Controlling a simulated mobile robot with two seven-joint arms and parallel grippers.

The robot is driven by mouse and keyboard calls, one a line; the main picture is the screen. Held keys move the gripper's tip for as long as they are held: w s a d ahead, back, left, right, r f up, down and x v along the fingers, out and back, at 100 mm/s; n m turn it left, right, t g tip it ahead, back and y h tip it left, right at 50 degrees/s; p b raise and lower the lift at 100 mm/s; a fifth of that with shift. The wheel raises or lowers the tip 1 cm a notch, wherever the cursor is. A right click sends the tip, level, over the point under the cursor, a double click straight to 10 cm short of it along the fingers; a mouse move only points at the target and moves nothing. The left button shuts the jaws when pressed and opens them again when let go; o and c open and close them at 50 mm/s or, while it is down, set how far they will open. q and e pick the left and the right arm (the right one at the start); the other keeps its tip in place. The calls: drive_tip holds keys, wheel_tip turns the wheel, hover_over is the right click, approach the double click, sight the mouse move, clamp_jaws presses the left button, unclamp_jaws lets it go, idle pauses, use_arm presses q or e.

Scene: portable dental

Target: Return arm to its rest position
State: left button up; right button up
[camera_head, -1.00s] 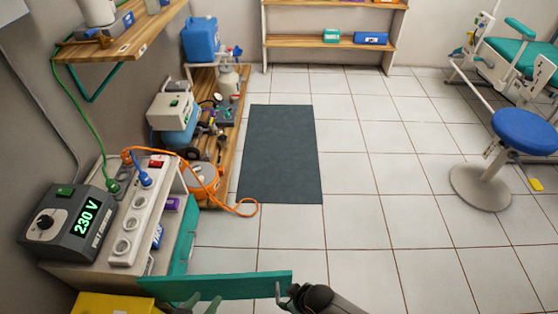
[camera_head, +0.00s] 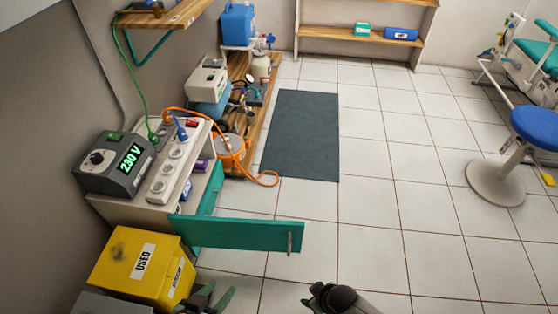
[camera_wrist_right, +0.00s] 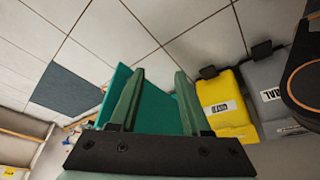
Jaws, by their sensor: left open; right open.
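My right gripper (camera_head: 322,298) is at the bottom edge of the head view, below and to the right of the handle (camera_head: 290,242) of the open teal door (camera_head: 245,235), and apart from it. In the right wrist view its two green fingers (camera_wrist_right: 159,72) stand apart with nothing held; the teal door (camera_wrist_right: 160,105) shows behind and between them. My left gripper (camera_head: 208,300) is at the bottom edge, beside the yellow box marked USED (camera_head: 135,262). Its fingers are spread and it looks empty. Most of both arms is out of view.
The cabinet (camera_head: 140,212) carries a 230 V unit (camera_head: 115,165) and a white socket strip (camera_head: 172,170). An orange cable (camera_head: 268,183) loops onto the floor. A dark mat (camera_head: 303,135) lies beyond the door. A blue stool (camera_head: 497,182) stands right. The middle floor is clear.

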drive_tip(key=d+h, duration=0.4)
drive_tip(key=d, duration=1.9)
drive_tip(key=s+a+r+t+y, duration=0.2)
drive_tip(key=a+r, duration=0.2)
drive_tip(key=r, duration=0.3)
drive_tip(key=s+a+r+t+y, duration=0.2)
drive_tip(key=a+r, duration=0.2)
drive_tip(key=r, duration=0.3)
drive_tip(key=w+a+r+m+t+y, duration=0.1)
drive_tip(key=a+r+m, duration=0.15)
drive_tip(key=a, duration=0.25)
drive_tip(key=w+a+r+m, duration=0.1)
drive_tip(key=a+m, duration=0.2)
drive_tip(key=a, duration=0.3)
use_arm(q)
drive_tip(key=a+r+p, duration=0.3)
drive_tip(key=r+p, duration=0.8)
drive_tip(key=p, duration=0.4)
drive_tip(key=shift+s+r+n+y+p, duration=0.15)
drive_tip(key=shift+r+n+y+p, duration=0.25)
use_arm(e)
drive_tip(key=s+d+r, duration=0.2)
drive_tip(key=d+r, duration=0.1)
drive_tip(key=r, duration=0.8)
drive_tip(key=shift+d+t+h, duration=0.25)
drive_tip(key=shift+t+h, duration=0.15)
drive_tip(key=shift+w, duration=0.1)
